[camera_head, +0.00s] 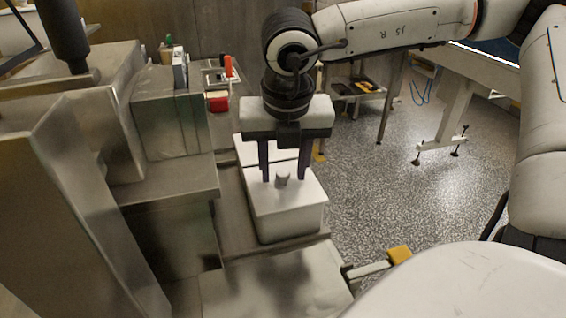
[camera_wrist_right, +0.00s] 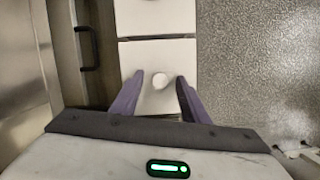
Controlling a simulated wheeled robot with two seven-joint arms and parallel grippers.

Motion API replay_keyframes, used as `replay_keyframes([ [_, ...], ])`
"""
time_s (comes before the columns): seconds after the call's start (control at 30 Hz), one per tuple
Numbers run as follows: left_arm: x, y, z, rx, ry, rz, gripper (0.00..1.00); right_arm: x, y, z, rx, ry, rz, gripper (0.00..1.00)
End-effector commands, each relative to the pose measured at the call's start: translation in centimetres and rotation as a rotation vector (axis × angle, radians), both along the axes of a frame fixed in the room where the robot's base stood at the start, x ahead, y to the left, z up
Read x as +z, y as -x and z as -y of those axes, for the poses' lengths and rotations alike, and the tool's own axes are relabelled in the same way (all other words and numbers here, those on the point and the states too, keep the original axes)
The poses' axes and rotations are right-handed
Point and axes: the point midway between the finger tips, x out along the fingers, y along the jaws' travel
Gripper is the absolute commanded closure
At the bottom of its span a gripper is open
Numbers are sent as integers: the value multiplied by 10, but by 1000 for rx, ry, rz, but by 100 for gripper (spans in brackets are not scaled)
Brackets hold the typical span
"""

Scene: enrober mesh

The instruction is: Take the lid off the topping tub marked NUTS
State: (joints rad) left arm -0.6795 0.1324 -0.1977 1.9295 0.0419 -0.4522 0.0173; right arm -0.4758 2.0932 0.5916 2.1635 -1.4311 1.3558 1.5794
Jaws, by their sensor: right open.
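Two white lidded tubs stand in a row on a steel ledge. The near tub (camera_head: 285,222) has a white lid with a small round knob (camera_head: 283,179). The far tub (camera_head: 246,150) is partly hidden behind my right gripper. No NUTS marking can be read in either view. My right gripper (camera_head: 284,179) is open, pointing down over the near tub, with a finger to each side of the knob. In the right wrist view the knob (camera_wrist_right: 160,81) shows between the two spread fingers, with nothing held. My left gripper is not in view.
Steel machine housings (camera_head: 170,120) stand close on the left. A bare steel surface (camera_head: 270,283) lies in front of the near tub. A yellow-ended handle (camera_head: 399,255) sticks out at its right. Speckled floor lies open to the right.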

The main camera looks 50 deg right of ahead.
Motion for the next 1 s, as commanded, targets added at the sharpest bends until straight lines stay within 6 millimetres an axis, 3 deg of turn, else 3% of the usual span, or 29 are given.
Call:
replay_keyframes([
  [0.2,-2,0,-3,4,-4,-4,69,-1,0,0,0,1,1,61],
  [0.43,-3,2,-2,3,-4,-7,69,0,0,0,0,1,1,99],
  [0.77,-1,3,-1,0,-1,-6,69,6,-1,0,0,2,4,100],
  [1.0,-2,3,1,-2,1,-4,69,49,-2,0,-1,3,9,100],
])
